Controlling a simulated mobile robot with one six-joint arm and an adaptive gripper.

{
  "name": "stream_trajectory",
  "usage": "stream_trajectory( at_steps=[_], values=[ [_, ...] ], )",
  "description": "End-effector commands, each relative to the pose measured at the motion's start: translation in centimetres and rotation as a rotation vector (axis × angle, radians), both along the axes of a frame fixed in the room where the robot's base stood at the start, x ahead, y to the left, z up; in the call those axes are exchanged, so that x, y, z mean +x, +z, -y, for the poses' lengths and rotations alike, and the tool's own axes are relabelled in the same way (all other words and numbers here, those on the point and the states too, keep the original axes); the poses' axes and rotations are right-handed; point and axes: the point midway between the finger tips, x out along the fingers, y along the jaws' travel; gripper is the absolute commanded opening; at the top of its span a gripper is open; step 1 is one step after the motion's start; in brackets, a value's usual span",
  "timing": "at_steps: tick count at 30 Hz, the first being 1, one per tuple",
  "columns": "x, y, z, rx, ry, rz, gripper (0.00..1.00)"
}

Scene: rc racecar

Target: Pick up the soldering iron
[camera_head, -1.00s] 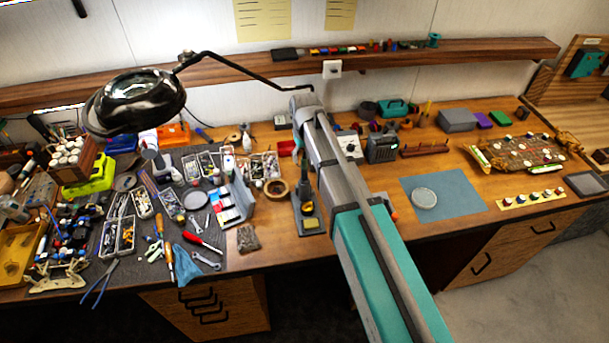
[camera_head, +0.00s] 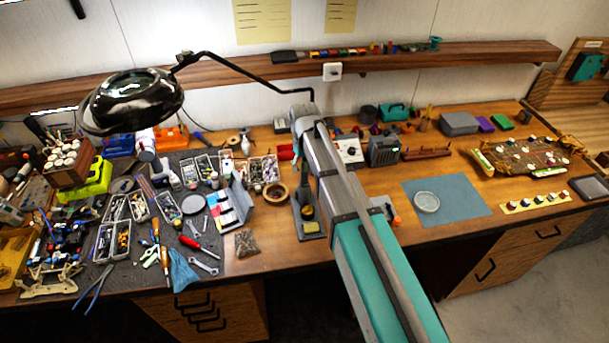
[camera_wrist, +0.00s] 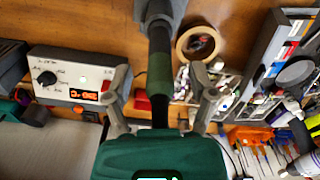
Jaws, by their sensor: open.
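The soldering iron (camera_wrist: 159,68) shows in the wrist view as a dark green and black handle running up the middle. Its upper end meets a grey holder (camera_wrist: 157,12), and its lower end passes behind my gripper's dark green body. My gripper (camera_wrist: 160,78) is open, with one grey finger on each side of the handle. Gaps show between the handle and both fingers. In the head view the grey stand (camera_head: 311,236) with a yellow sponge is on the bench just left of my arm; my arm's end hides my gripper and makes the iron hard to make out.
A white control box with a lit display (camera_wrist: 75,78) is left of my gripper in the wrist view. A tape roll (camera_wrist: 198,44) is close on the right. In the head view a black lamp (camera_head: 132,100) overhangs the crowded left bench. A blue mat (camera_head: 447,197) lies right.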

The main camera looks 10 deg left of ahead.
Motion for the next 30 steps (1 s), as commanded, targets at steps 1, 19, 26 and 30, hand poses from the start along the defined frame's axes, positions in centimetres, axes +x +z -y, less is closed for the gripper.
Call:
stream_trajectory(
  at_steps=[1, 19, 26, 30],
  values=[
    [0.01, 0.0, 0.01, 0.0, 0.0, 0.0, 0.73],
    [0.01, 0.0, 0.01, 0.0, 0.0, 0.0, 0.0],
    [0.01, 0.1, 0.01, 0.0, 0.0, 0.0, 0.0],
    [0.01, 0.47, 0.01, 0.0, 0.0, 0.0, 0.0]
  ],
)
